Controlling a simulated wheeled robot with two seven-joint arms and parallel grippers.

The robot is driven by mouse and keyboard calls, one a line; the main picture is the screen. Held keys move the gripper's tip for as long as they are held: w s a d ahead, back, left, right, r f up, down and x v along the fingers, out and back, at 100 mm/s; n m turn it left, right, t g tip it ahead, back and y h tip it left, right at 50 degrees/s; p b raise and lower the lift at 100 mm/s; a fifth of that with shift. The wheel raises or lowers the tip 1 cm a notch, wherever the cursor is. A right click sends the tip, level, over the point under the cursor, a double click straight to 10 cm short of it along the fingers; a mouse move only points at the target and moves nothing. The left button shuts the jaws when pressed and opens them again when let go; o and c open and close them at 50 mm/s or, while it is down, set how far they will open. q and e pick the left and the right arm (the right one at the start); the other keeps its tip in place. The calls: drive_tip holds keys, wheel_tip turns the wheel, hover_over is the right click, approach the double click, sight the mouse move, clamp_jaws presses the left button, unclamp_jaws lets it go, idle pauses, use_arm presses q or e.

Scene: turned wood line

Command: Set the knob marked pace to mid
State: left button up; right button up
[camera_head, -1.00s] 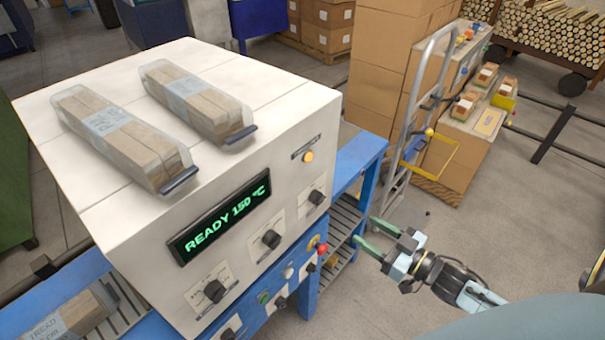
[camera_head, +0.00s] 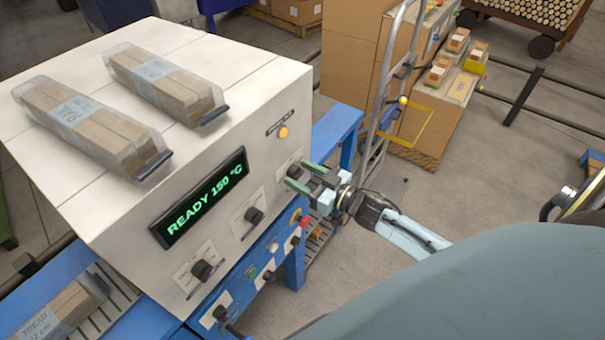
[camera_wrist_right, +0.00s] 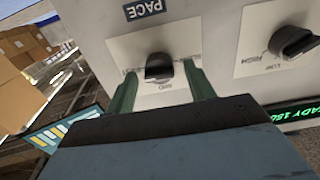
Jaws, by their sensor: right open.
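The knob under the PACE label (camera_wrist_right: 145,9) is a black knob (camera_wrist_right: 158,68) on a pale plate with printed marks, in the wrist view. My right gripper (camera_wrist_right: 160,84) is open, with one green finger on each side of this knob. I cannot tell whether the fingers touch it. The knob's setting is not clear to me. In the head view my right gripper (camera_head: 299,179) is at the right end of the white machine's front (camera_head: 232,130) and partly hides the knob. My left gripper is not in view.
Two more black knobs (camera_head: 254,216) (camera_head: 202,270) sit along the machine's front, below a display (camera_head: 198,197) reading READY 150 °C. A red button (camera_head: 303,222) and other controls are on the blue frame below. Two wrapped wood packs (camera_head: 165,82) lie on top.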

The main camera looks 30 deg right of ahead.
drive_tip(key=shift+w, duration=0.1)
drive_tip(key=shift+c, duration=0.4)
drive_tip(key=c, duration=0.9)
drive_tip(key=shift+n, duration=0.4)
drive_tip(key=n, duration=0.3)
drive_tip(key=shift+a+n, duration=0.1)
drive_tip(key=shift+n, duration=0.2)
drive_tip(key=n+b, duration=0.1)
drive_tip(key=n, duration=0.3)
drive_tip(key=shift+f+n, duration=0.15)
drive_tip(key=shift+n, duration=0.15)
drive_tip(key=n+b, duration=0.1)
drive_tip(key=n, duration=0.3)
drive_tip(key=shift+n+b, duration=0.3)
drive_tip(key=shift+b, duration=0.05)
drive_tip(key=shift+a+f+n+b, duration=0.1)
drive_tip(key=shift+n+b, duration=0.65)
drive_tip(key=shift+n, duration=1.35)
